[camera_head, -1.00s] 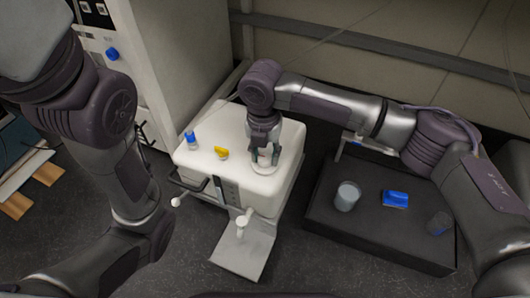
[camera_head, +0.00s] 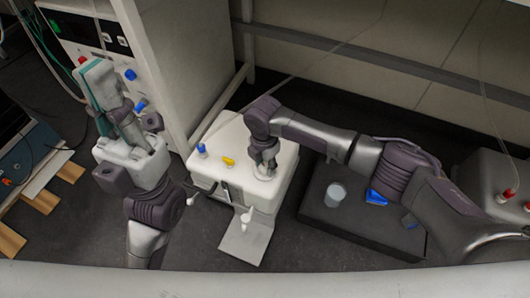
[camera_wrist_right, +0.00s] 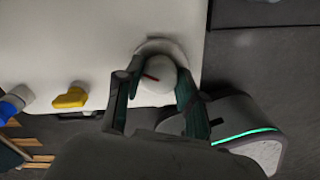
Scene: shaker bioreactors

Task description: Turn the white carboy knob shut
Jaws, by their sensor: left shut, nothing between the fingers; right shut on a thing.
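The white carboy (camera_head: 284,178) stands on the floor in the middle of the head view. Its white round knob (camera_wrist_right: 160,76), with a red mark on top, sits in a round collar near the carboy's edge in the right wrist view. My right gripper (camera_head: 264,172) reaches down onto the knob and is shut on it, one finger on each side; it also shows in the right wrist view (camera_wrist_right: 156,92). The gripper mostly hides the knob in the head view. My left gripper (camera_head: 97,72) is shut and empty, pointing up beside the tall cabinet, away from the carboy.
A blue cap (camera_head: 201,150) and a yellow piece (camera_head: 228,161) are on the carboy's top. A white spout (camera_head: 247,214) is at its front. A dark platform (camera_head: 318,225) to the right bears a translucent cup (camera_head: 335,194) and a blue item (camera_head: 376,197). A tall cabinet (camera_head: 190,60) stands behind.

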